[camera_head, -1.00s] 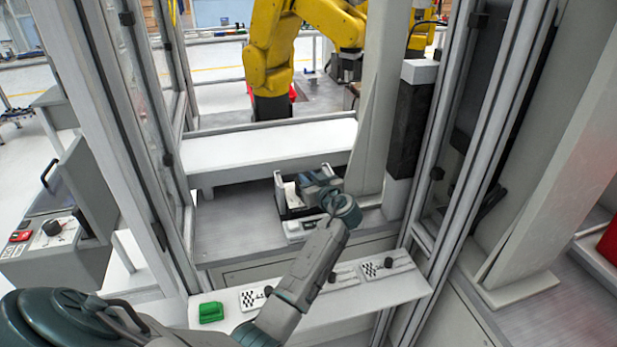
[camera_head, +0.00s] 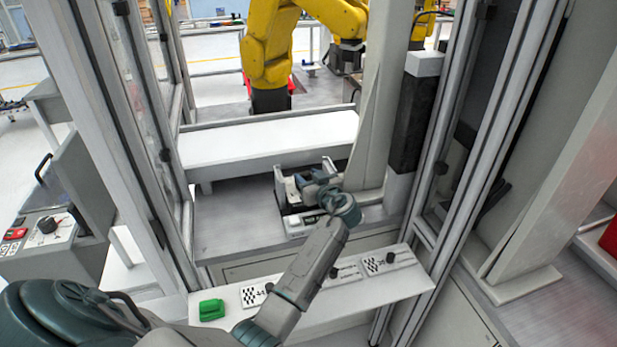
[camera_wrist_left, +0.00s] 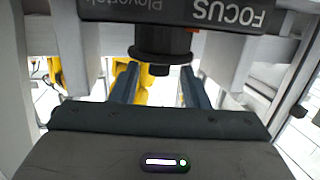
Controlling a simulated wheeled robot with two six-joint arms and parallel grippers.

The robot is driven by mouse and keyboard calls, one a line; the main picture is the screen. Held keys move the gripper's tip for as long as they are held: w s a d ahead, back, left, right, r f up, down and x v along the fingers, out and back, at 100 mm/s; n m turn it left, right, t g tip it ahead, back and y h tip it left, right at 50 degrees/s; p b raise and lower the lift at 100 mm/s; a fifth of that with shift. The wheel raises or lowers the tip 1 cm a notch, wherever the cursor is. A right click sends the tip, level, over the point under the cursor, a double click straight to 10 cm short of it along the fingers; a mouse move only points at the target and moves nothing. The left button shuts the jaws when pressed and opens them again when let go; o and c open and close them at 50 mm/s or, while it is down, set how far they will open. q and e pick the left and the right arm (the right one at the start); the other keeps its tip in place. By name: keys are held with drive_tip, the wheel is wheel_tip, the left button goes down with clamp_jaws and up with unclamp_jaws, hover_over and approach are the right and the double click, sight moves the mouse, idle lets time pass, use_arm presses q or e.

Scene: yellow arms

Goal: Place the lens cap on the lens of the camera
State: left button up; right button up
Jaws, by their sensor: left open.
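My left gripper (camera_head: 304,186) reaches over a dark bay on the grey workbench. In the left wrist view its two blue-grey fingers (camera_wrist_left: 159,88) stand apart, open and empty. A round black stepped part (camera_wrist_left: 162,44), lens-like, sits at the top middle between the fingers' lines. It is under a black panel with upside-down "FOCUS" lettering (camera_wrist_left: 228,13). I cannot tell whether this part is the lens or the lens cap, nor whether a finger touches it. No separate lens cap can be told apart. My right gripper is out of view.
A white front shelf (camera_head: 408,283) holds a green block (camera_head: 211,310) and checkered cards with black knobs (camera_head: 380,263). A white beam (camera_head: 265,143) crosses behind the bay. Metal frame posts (camera_head: 455,140) stand on both sides. A yellow robot arm (camera_head: 268,55) is behind.

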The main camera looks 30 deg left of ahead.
use_arm(q)
drive_tip(key=b+v, duration=0.4)
drive_tip(key=v, duration=0.7)
drive_tip(key=shift+s+d+r, duration=0.1)
drive_tip(key=shift+s+d, duration=0.25)
drive_tip(key=shift+d, duration=0.1)
